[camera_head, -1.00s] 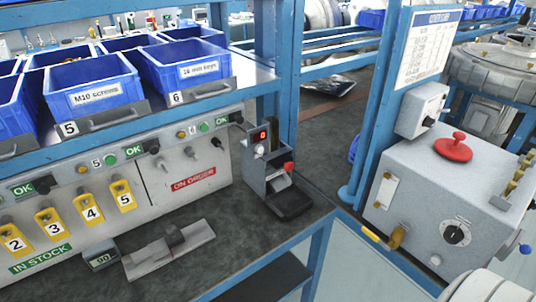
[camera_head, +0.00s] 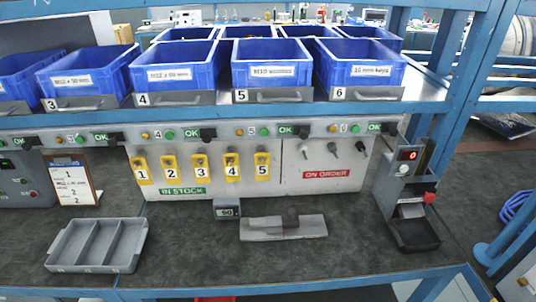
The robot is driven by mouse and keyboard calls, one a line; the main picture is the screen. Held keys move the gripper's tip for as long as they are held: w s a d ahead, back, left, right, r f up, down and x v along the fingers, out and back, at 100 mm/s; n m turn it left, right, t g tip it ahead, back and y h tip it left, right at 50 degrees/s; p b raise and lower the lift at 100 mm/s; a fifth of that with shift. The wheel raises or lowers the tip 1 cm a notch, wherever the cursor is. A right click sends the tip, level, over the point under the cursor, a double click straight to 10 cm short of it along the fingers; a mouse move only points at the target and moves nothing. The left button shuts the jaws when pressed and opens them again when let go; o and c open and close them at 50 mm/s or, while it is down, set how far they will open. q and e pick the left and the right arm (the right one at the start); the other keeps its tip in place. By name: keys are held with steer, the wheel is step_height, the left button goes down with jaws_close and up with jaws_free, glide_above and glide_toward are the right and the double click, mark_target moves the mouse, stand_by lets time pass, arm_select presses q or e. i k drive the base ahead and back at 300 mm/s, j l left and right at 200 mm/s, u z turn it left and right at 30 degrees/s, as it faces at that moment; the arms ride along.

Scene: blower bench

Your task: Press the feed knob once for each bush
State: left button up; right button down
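A small dispenser (camera_head: 397,182) stands at the right end of the bench. It has a red digit display (camera_head: 407,155) that reads 0, a white round button (camera_head: 404,169) below it, and a red knob (camera_head: 430,198) on its right side. The dark tray (camera_head: 414,236) at its foot looks empty; I can make out no bush in it. Which of these is the feed knob is not labelled. A clipboard (camera_head: 72,180) with a partly legible list leans at the left. Neither of my grippers is in view.
A grey three-compartment tray (camera_head: 97,245) lies empty at the front left. A small display box (camera_head: 227,208) and a grey metal fixture (camera_head: 283,227) sit mid-bench. Yellow numbered tags (camera_head: 201,164) hang on the back panel under blue bins (camera_head: 270,62). Bench surface between them is clear.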

mark_target(428, 189)
steer(key=u, duration=1.35)
steer(key=k+z, duration=0.15)
steer(key=z, duration=2.15)
